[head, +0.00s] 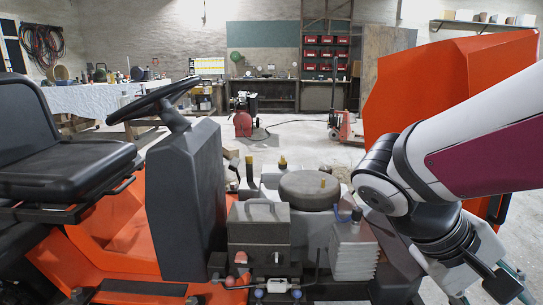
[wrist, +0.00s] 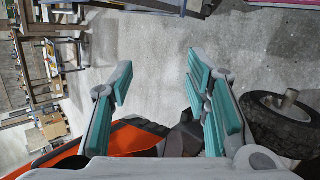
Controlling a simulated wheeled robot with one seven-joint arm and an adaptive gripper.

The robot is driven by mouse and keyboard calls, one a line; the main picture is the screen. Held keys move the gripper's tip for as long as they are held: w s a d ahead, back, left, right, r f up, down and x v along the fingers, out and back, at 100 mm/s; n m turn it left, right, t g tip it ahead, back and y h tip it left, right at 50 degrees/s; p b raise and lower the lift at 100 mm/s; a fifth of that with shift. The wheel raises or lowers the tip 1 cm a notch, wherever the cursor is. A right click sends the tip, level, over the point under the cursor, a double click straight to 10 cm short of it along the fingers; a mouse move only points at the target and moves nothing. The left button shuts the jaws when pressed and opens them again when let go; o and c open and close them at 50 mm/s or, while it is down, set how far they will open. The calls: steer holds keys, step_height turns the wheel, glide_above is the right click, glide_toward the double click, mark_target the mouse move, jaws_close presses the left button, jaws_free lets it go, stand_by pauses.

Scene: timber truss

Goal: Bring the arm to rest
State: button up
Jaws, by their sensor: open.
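My arm (head: 470,155) enters the head view from the right, white with a maroon panel. It bends at a dark elbow joint, and its lower part points down at the bottom right. My gripper (wrist: 158,82) shows in the wrist view with its teal-padded fingers wide apart. Nothing is between the fingers; bare grey concrete floor lies beyond them. In the head view the fingers are mostly cut off by the bottom right edge.
An orange ride-on machine fills the foreground, with a black seat (head: 65,165), steering wheel (head: 155,100), exposed engine and raised orange hood (head: 430,85) close to my arm. A black tyre (wrist: 280,122) lies right of my gripper. Open floor (head: 300,145) lies beyond the machine.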

steer(key=s+a+f+t+y, duration=0.2)
steer(key=s+a+y, duration=0.7)
steer(key=s+a, duration=0.15)
step_height(320, 180, up, 30)
steer(key=t+p, duration=0.4)
steer(key=p, duration=2.4)
steer(key=shift+s+d, duration=0.25)
steer(key=shift+s, duration=0.15)
steer(key=shift+r, duration=0.1)
